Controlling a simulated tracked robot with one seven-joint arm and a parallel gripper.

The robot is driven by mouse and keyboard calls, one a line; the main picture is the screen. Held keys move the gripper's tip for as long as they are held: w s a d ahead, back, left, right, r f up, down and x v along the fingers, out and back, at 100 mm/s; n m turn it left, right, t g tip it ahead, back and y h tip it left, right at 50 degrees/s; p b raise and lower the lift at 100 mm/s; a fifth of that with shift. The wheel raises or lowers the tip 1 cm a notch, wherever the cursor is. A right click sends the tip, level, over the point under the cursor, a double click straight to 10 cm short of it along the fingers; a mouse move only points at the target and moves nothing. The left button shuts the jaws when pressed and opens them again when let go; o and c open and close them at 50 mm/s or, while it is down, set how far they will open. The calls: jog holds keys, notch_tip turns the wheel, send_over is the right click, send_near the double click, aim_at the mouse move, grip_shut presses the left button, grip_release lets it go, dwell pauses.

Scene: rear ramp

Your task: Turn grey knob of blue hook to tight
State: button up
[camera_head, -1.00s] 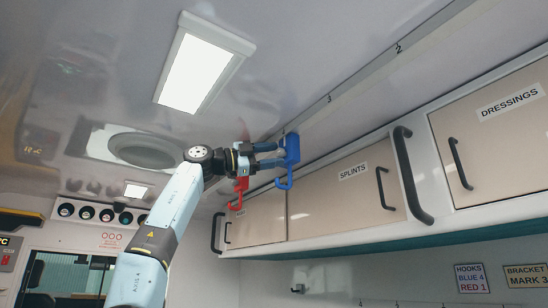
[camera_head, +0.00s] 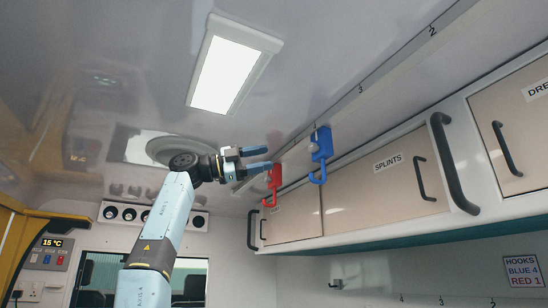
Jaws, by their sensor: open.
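The blue hook (camera_head: 322,152) hangs from the ceiling rail above the cabinets, right of centre. Its small grey knob (camera_head: 313,147) shows on its left side; I cannot tell how tight it is. My gripper (camera_head: 269,158) is open and empty, left of the blue hook and apart from it, with its fingers pointing right towards it. The red hook (camera_head: 274,180) hangs farther along the rail, just below and right of my fingertips in the picture. I cannot tell whether the lower finger touches the red hook.
The rail (camera_head: 385,70) runs along the ceiling with marks 3 and 2 readable. The cabinet marked SPLINTS (camera_head: 380,185) and a black grab handle (camera_head: 455,165) lie to the right. A sign (camera_head: 522,271) reads HOOKS BLUE 4 RED 1. A ceiling lamp (camera_head: 235,65) is above.

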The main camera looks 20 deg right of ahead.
jog(key=shift+w+a+f, duration=0.1)
jog(key=shift+w+a, duration=0.05)
jog(key=shift+a, duration=0.3)
dwell(0.3)
